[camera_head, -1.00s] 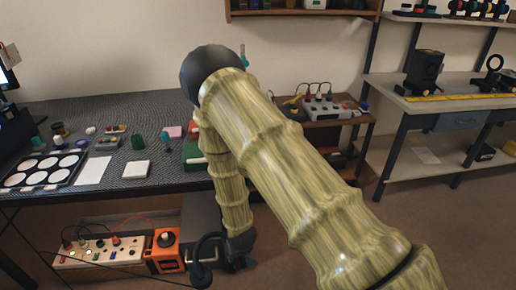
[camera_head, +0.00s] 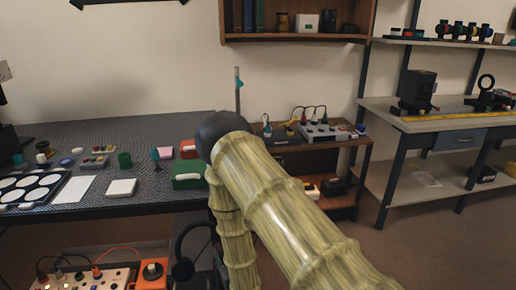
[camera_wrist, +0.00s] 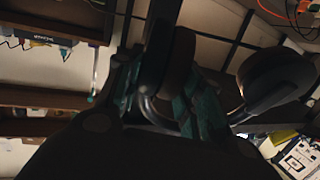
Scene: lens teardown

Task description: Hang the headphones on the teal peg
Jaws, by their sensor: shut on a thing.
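The dark headphones (camera_wrist: 277,75) hang from my gripper (camera_wrist: 165,95) in the wrist view. The gripper's teal-grey fingers are shut on them, with one ear cup close by the fingers and the other out to the right. In the head view the headphones (camera_head: 183,268) show low, left of my forearm, below the table's height; my gripper is mostly hidden there. The teal peg (camera_head: 238,82) is a teal tip on a thin upright post behind my elbow, well above the headphones. The post's foot is hidden. A thin rod with a teal end (camera_wrist: 91,98), probably this peg, shows left of the fingers in the wrist view.
A dark table (camera_head: 140,150) with small parts and a green box (camera_head: 188,176) stands at left. A brown side table (camera_head: 340,150) is behind my arm, under a wall shelf (camera_head: 290,37). An orange device (camera_head: 152,272) sits low near the headphones. Floor is open at right.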

